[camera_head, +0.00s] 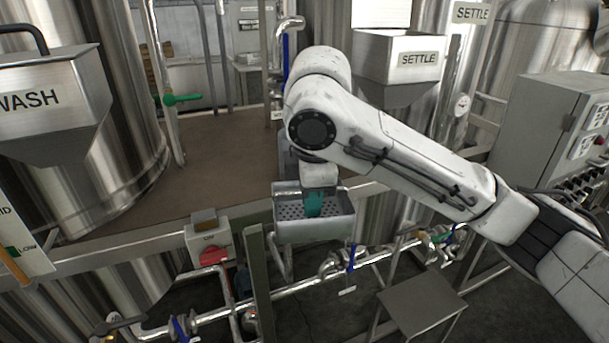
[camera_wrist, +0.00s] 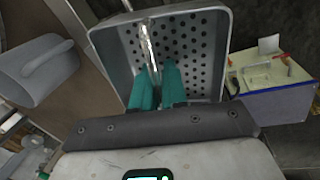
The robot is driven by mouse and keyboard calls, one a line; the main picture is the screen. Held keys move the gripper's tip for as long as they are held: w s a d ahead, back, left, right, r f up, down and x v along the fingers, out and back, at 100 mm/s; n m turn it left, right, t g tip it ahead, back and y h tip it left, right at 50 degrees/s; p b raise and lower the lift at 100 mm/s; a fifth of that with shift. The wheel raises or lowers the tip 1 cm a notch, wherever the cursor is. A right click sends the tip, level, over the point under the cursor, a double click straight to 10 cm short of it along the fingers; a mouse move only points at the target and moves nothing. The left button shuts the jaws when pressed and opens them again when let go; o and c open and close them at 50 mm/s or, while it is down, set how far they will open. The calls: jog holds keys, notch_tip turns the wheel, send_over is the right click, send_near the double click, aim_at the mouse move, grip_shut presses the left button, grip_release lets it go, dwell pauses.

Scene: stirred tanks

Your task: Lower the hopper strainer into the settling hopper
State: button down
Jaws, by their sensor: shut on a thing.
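The hopper strainer (camera_head: 300,231) is a grey, open-topped box with a perforated floor. My gripper (camera_head: 315,205) has teal fingers and is shut on the strainer's upright bar, holding it in front of the platform edge. In the wrist view, the teal fingertips (camera_wrist: 158,85) close around the shiny bar, and the holed floor of the strainer (camera_wrist: 203,45) shows behind them. The settling hopper (camera_head: 385,66) is a steel funnel box labelled SETTLE, at the upper middle, behind my arm. It stands apart from the strainer, farther back and to the right. Its inside is hidden.
A hopper labelled WASH (camera_head: 50,100) stands at the left. Pipes with blue-handled valves (camera_head: 350,258) lie under the strainer. A control cabinet (camera_head: 550,130) stands right.

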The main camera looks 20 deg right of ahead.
jog(key=s+d+f+m, duration=0.2)
jog(key=f+m, duration=0.3)
jog(key=f, duration=0.7)
jog(key=s+d+f+m+g+h, duration=0.1)
jog(key=s+f+m, duration=0.4)
jog(key=f, duration=0.7)
jog(key=s+d+f+m, duration=0.3)
jog(key=f+m, duration=0.2)
jog(key=f, duration=0.7)
jog(key=shift+s+d+g+h, duration=0.2)
jog(key=shift+s+g+h, duration=0.1)
jog(key=shift+g, duration=0.1)
jog(key=shift+s+d+f, duration=0.35)
jog(key=shift+s+f, duration=0.15)
jog(key=shift+s, duration=0.2)
